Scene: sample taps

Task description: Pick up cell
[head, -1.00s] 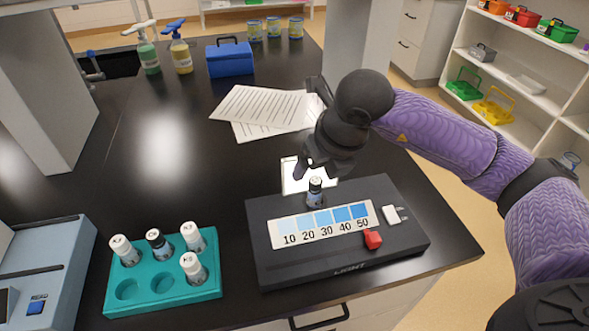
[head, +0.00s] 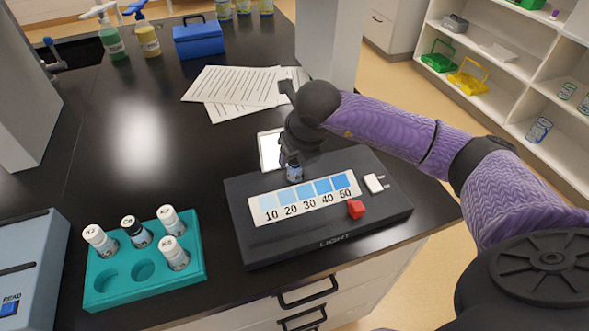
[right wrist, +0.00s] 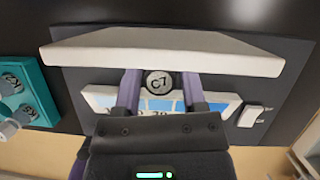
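A small cell (head: 295,174) with a dark cap stands upright on the black light box (head: 330,225), behind the blue colour scale. In the right wrist view the cap of this cell (right wrist: 159,83) reads C7. My right gripper (head: 292,160) is lowered over the cell from above. In the right wrist view its two fingers (right wrist: 162,88) stand on either side of the cap, with a visible gap on the right side, so it looks open around the cell. My left gripper is not in view.
A teal rack (head: 112,291) holds several capped vials at the left. A white panel (head: 269,152) is behind my gripper. A red knob (head: 356,209) and a white switch (head: 374,183) sit on the box. Papers (head: 235,85) lie farther back.

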